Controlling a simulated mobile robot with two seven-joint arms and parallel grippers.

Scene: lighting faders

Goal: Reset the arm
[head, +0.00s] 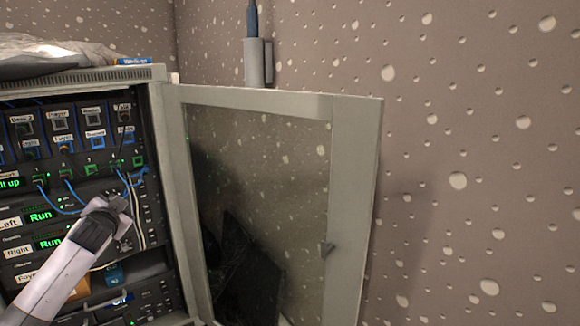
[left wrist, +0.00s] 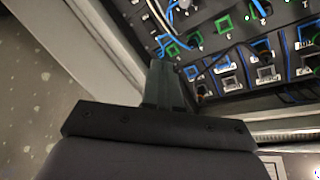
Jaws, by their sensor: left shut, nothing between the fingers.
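My left arm comes in from the lower left in the head view, and its gripper (head: 118,203) is in front of the right part of the equipment rack (head: 158,150). In the left wrist view the left gripper (left wrist: 163,68) is shut and empty, with its fingers pointing toward the patch panel (left wrist: 230,45). Blue and white cables (left wrist: 168,20) hang close by the fingertips. I cannot tell whether the fingers touch the panel. My right gripper is not in view.
A plastic-wrapped item (head: 50,52) and a blue box (head: 133,61) lie on top of the rack. A grey holder (head: 259,63) is on the speckled wall (head: 480,150).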

